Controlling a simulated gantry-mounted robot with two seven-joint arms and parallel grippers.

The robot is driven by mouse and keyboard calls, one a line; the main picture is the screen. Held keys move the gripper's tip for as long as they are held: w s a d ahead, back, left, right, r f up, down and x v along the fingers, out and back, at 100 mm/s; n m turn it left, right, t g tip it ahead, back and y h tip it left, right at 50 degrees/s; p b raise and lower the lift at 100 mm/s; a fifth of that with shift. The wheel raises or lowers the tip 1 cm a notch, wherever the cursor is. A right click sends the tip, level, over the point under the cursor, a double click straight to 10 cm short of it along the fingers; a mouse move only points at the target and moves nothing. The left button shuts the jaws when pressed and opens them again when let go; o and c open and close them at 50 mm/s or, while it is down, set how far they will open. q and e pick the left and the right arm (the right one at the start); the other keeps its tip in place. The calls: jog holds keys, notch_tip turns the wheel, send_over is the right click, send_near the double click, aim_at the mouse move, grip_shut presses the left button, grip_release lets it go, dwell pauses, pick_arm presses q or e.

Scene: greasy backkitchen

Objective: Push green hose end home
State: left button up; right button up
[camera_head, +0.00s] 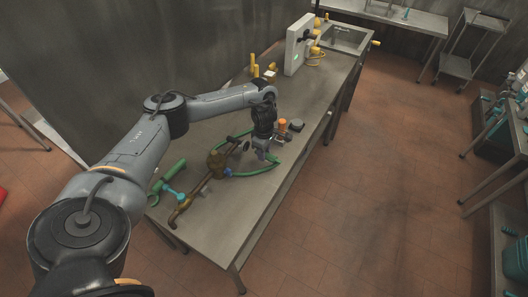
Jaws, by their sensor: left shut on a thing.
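A green hose (256,172) curves in a loop on the steel table. One stretch of it ends at my left gripper (269,156), which points down and is shut on the hose near that end. The hose's other stretch runs up behind the wrist. A brown, rusty pipe with a bulbous fitting (215,161) lies left of the gripper, and the hose passes close to it. The wrist and fingers hide the hose end, so I cannot tell how it sits against any fitting. My right gripper is not in view.
A steel table (225,225) carries everything. An orange cylinder (282,127) and a dark block (297,125) stand just behind the gripper. A green pipe piece (168,175) lies at the left. A white box (298,45) and yellow parts are farther back. The front of the table is bare.

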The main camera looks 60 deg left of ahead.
pick_arm(q)
jog(key=shift+a, duration=0.15)
jog(key=shift+s+a, duration=0.25)
jog(key=shift+a, duration=0.05)
jog(key=shift+s+a, duration=0.3)
jog(key=shift+a, duration=0.2)
jog(key=shift+s+a, duration=0.25)
jog(key=shift+a, duration=0.2)
dwell(0.8)
jog(key=shift+s+a, duration=0.2)
jog(key=shift+a, duration=0.1)
jog(key=shift+s+a, duration=0.45)
jog(key=shift+a, duration=0.4)
jog(key=shift+s+a+b, duration=0.1)
jog(key=shift+a+b, duration=0.05)
jog(key=shift+b, duration=0.15)
